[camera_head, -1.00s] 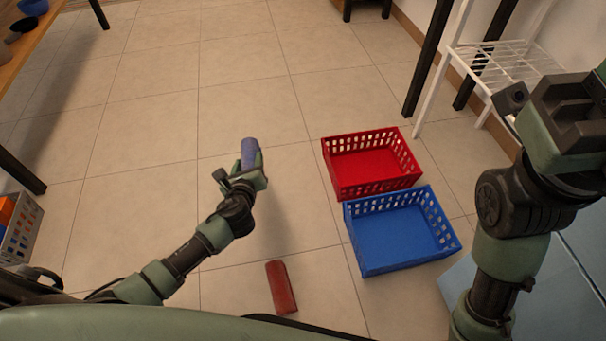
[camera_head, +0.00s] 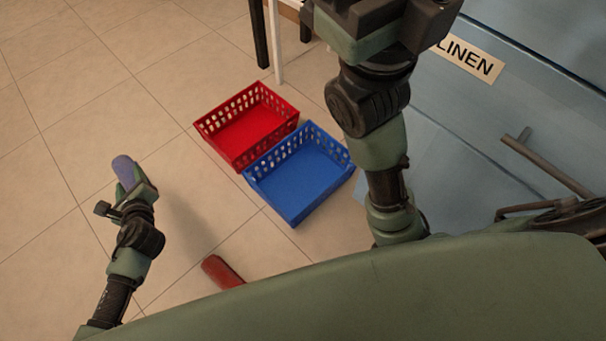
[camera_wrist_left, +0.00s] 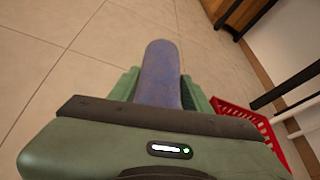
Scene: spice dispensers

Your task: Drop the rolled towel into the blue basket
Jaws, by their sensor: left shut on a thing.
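My left gripper (camera_head: 133,192) is shut on a rolled blue-purple towel (camera_head: 124,168) and holds it above the floor, left of the baskets. In the left wrist view the towel (camera_wrist_left: 160,75) sticks out between the two green fingers. The blue basket (camera_head: 305,182) stands empty on the floor, to the right of the left gripper and apart from it. My right arm comes down over the right of the head view; its fingertips are cut off at the top edge, so its jaws cannot be judged.
An empty red basket (camera_head: 245,125) stands against the blue basket's far left side. A red roll (camera_head: 221,271) lies on the floor nearer to me. A blue cabinet with a LINEN label (camera_head: 468,60) fills the right. The tiled floor at left is clear.

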